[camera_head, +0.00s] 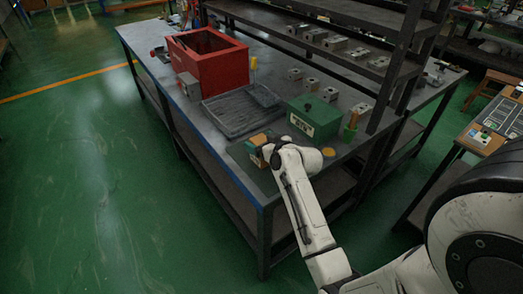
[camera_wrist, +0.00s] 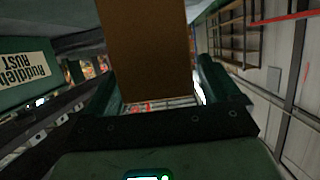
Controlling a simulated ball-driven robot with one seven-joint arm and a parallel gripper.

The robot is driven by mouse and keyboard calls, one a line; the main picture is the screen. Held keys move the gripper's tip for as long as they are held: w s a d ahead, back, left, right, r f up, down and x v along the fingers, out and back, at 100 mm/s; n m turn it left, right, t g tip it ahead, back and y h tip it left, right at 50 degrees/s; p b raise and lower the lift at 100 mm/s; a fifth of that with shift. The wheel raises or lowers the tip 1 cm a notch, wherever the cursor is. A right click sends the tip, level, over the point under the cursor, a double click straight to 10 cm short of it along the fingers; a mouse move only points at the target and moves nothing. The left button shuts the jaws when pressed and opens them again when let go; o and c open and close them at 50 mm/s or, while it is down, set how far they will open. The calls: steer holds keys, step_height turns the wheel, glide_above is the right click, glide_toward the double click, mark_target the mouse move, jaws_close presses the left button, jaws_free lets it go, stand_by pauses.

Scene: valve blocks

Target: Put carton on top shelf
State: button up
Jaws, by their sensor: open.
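The carton (camera_head: 257,140) is a small brown box on the near end of the workbench, partly hidden behind my gripper. In the wrist view the brown carton (camera_wrist: 143,45) stands large between the two dark green fingers of my gripper (camera_wrist: 160,82). The fingers are apart, with gaps showing beside the carton; I see no firm contact. My gripper (camera_head: 267,150) is right at the carton in the head view. The dark metal shelf rack (camera_head: 400,70) rises over the bench's far right side, and an upper shelf (camera_head: 350,14) is cut by the picture's top edge.
A green labelled box (camera_head: 315,118) stands close behind my gripper. A grey tray (camera_head: 235,122) and a red bin (camera_head: 212,72) lie farther back on the workbench (camera_head: 160,72). Several metal valve blocks (camera_head: 334,43) line the lower shelf. The green floor at left is clear.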

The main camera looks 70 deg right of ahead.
steer(key=shift+c, duration=0.2)
steer(key=c, duration=1.3)
